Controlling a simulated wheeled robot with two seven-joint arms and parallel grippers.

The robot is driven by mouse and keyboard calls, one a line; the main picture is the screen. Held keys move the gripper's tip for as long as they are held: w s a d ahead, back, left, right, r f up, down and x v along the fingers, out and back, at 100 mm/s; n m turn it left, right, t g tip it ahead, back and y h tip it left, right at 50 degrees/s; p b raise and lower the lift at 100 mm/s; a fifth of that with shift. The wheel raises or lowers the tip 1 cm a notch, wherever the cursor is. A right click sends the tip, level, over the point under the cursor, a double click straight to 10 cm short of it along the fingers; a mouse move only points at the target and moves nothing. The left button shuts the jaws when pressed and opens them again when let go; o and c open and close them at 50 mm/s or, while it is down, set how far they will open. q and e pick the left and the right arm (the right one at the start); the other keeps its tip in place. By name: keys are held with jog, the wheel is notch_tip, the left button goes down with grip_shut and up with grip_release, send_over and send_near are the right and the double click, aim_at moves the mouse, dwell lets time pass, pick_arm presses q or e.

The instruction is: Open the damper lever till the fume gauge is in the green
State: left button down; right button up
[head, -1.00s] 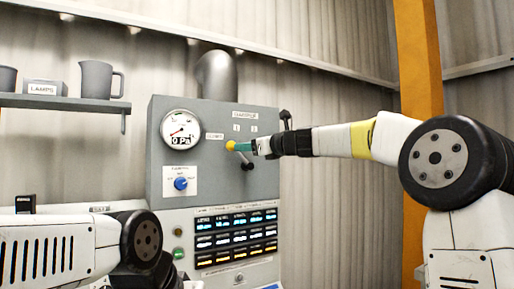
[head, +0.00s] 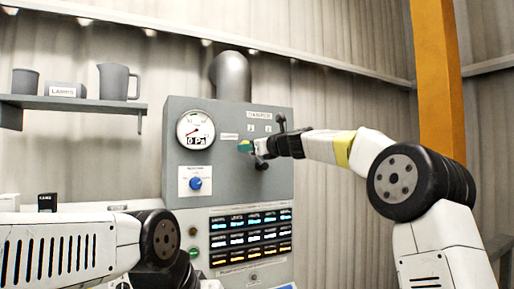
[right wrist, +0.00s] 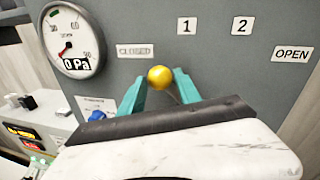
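The fume gauge (head: 195,130) on the grey panel reads 0 Pa, with its needle at the low, red end. The damper lever's yellow knob (right wrist: 163,77) stands beside the CLOSED label (right wrist: 135,51). My right gripper (right wrist: 161,84) has its teal fingers on either side of the knob, apparently touching it. In the head view the right gripper (head: 245,147) covers most of the knob. The OPEN label (right wrist: 292,54) is to the right, past marks 1 and 2. My left arm is at the lower left; its fingers are out of view.
A blue knob (head: 196,183) sits below the gauge. Lit displays (head: 247,238) fill the lower panel. A shelf (head: 75,103) with a jug (head: 118,82) is at the left. An orange post (head: 438,80) stands at the right.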

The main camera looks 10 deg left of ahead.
grip_shut()
dwell(1.1)
